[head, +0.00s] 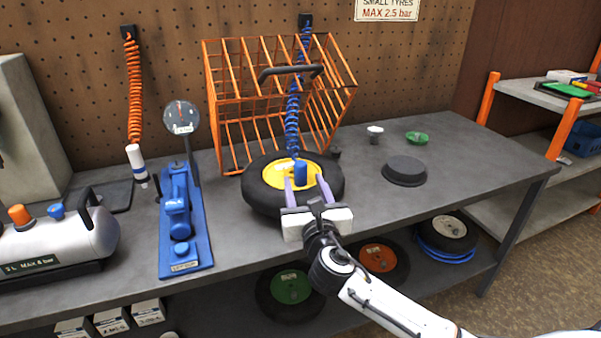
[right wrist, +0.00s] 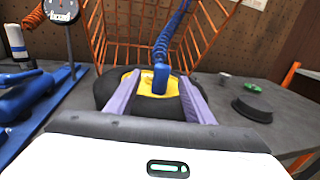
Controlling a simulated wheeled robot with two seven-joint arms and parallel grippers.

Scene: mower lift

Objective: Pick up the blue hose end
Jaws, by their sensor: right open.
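The blue hose end (head: 300,172) stands at the yellow hub of a black tyre (head: 262,198) on the workbench. A coiled blue hose (head: 292,125) runs up from it to a wall fitting. My right gripper (head: 308,184) is open, its two purple fingers on either side of the hose end. In the right wrist view the hose end (right wrist: 160,77) shows between the fingers (right wrist: 160,98), with nothing gripped. I cannot tell whether the hose end touches the hub. My left gripper is in neither view.
An orange wire cage (head: 228,110) stands open behind the tyre. A blue pump stand with a gauge (head: 182,117) and a grey tank (head: 70,237) are at left. A black round lid (head: 405,170) and green dish (head: 417,137) lie at right. The bench's right end is clear.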

